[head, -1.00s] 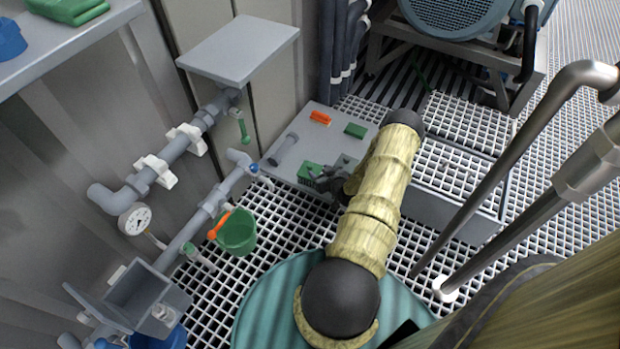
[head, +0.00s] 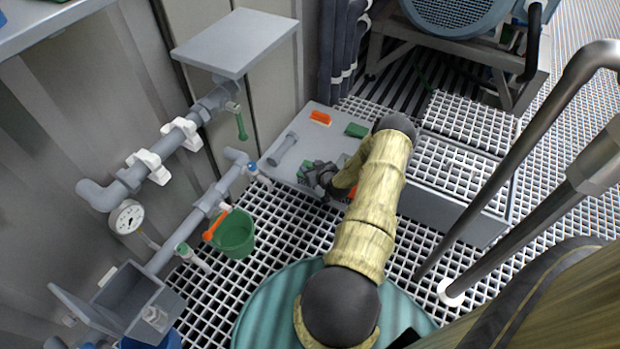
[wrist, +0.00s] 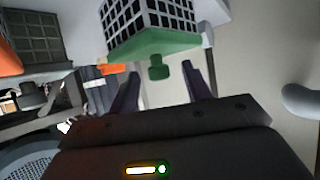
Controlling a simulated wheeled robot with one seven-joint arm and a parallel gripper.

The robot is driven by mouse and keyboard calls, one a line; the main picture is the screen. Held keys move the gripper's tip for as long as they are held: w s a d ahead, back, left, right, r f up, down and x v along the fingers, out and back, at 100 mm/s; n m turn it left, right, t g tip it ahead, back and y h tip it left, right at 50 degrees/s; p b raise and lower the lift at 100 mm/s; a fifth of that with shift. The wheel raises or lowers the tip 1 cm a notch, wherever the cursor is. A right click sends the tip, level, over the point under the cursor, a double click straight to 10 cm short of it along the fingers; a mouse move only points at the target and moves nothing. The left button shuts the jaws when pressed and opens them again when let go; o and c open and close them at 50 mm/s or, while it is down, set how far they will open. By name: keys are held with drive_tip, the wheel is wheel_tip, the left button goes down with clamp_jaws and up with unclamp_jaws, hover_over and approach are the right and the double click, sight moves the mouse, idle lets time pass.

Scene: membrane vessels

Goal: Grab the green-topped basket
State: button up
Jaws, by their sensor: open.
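The green-topped basket (wrist: 152,40) is large at the top of the wrist view. It has a light body with dark grid openings, a flat green top and a green knob (wrist: 157,69) that points toward my gripper. My gripper (wrist: 161,78) is open, with one dark finger on each side of the knob's line and nothing held. I cannot tell whether the knob lies fully between the fingertips. In the head view my gripper (head: 318,178) is over the near-left part of the grey platform and hides most of the basket.
The grey platform (head: 322,140) also bears an orange block (head: 320,118), a green block (head: 356,130) and a grey cylinder (head: 284,149). A green bucket (head: 236,238) is on the grating to the left. Pipes line the left wall; metal rails (head: 500,180) stand at right.

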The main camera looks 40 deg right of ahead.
idle(0.5)
clamp_jaws()
drive_tip(key=shift+r, duration=0.1)
wheel_tip(320, 180, up, 10)
drive_tip(key=p, duration=0.5)
idle(0.5)
